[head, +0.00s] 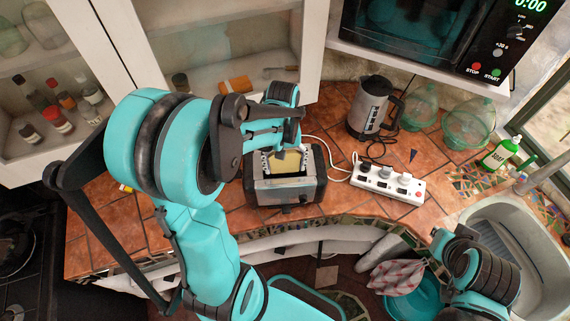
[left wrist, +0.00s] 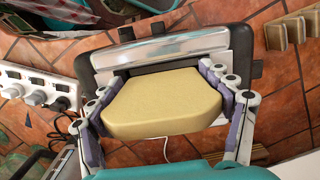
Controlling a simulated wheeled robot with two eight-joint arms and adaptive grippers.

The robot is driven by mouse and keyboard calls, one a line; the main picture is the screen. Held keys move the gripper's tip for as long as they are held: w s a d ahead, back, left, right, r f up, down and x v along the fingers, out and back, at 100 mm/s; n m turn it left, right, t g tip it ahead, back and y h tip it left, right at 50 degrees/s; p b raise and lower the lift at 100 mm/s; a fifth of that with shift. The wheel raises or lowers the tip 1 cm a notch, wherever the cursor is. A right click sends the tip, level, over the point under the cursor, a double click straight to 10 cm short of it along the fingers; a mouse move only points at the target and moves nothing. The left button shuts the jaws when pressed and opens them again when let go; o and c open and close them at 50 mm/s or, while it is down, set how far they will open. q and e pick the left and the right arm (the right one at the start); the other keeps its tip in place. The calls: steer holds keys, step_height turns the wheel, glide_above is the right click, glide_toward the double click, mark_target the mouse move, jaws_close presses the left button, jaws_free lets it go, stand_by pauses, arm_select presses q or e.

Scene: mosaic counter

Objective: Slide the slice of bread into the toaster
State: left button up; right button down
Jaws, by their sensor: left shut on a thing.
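The slice of bread (left wrist: 162,102) is pale yellow and sits between the two fingers of my left gripper (left wrist: 165,105), which is shut on it. In the head view the bread (head: 287,161) is above the toaster (head: 285,189), a silver and black box on the tiled counter. The left gripper (head: 283,158) is over the toaster's top. In the left wrist view the toaster (left wrist: 160,50) lies just beyond the bread. The bread hides part of the toaster's top, and I cannot tell whether its lower edge is inside a slot. The right gripper is not in view.
A white power strip (head: 388,184) with plugs lies right of the toaster. A kettle (head: 369,107) and green glass jars (head: 468,124) stand behind it. A soap bottle (head: 499,154) is near the sink (head: 490,222). A microwave (head: 420,40) hangs above. Some tiled counter left of the toaster is clear.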

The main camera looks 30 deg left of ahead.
arm_select(q)
steer(key=shift+f+b, duration=1.1)
steer(key=shift+f, duration=0.25)
steer(key=o, duration=0.5)
steer(key=shift+o, duration=1.1)
step_height(320, 180, up, 12)
steer(key=w+a, duration=0.1)
steer(key=shift+w, duration=0.2)
steer(key=shift+f, duration=0.1)
